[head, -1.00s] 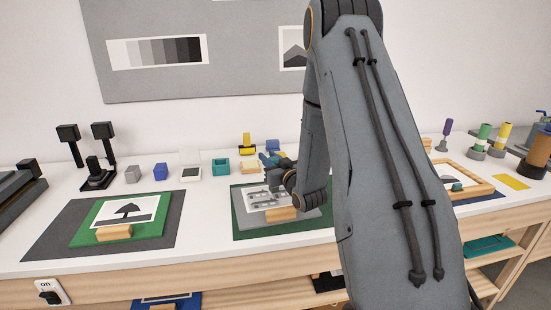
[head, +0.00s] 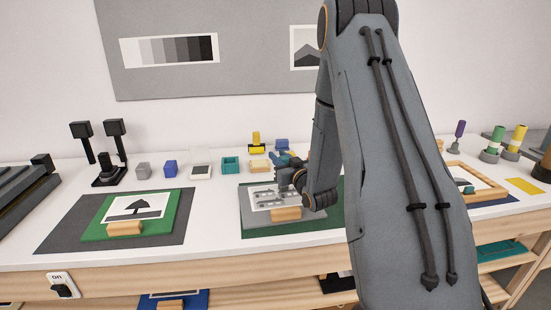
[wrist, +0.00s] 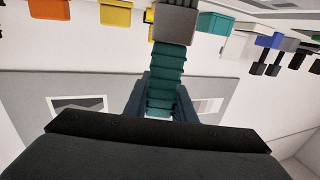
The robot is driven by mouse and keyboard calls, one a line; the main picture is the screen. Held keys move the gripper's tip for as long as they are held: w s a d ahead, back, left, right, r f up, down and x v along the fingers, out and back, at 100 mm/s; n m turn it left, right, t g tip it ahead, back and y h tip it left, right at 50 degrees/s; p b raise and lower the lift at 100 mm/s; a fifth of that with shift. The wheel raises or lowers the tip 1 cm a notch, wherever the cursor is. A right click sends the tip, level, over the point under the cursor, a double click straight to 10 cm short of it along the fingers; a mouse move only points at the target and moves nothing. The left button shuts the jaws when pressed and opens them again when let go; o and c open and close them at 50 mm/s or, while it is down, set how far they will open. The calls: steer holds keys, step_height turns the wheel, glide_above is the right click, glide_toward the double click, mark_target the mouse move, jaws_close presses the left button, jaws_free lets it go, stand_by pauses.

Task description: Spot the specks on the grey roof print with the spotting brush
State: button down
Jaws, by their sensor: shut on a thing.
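The grey roof print (head: 264,203) lies on a grey board on a green mat, with a wooden block (head: 286,214) at its near edge. My gripper (head: 287,172) is over the print's far right part and hides some of it. In the wrist view my gripper (wrist: 160,104) is shut on the ribbed teal handle of the spotting brush (wrist: 166,72). A grey-brown block-like part (wrist: 175,22) is at the handle's far end. The brush tip is hidden, so I cannot tell whether it touches the print. The specks are too small to make out.
A tree print (head: 134,207) on a green board lies to the left. Small coloured containers, including a teal one (head: 230,165), line the back. White table between the two mats is clear.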

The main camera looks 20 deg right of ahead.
steer(key=shift+s+d, duration=0.15)
steer(key=shift+d, duration=0.75)
steer(key=shift+s+d, duration=0.2)
steer(key=shift+d, duration=0.75)
steer(key=shift+s+d, duration=0.15)
steer(key=shift+d, duration=0.75)
step_height(320, 180, up, 7)
steer(key=p, duration=0.4)
steer(key=c, duration=2.3)
jaws_free()
jaws_close()
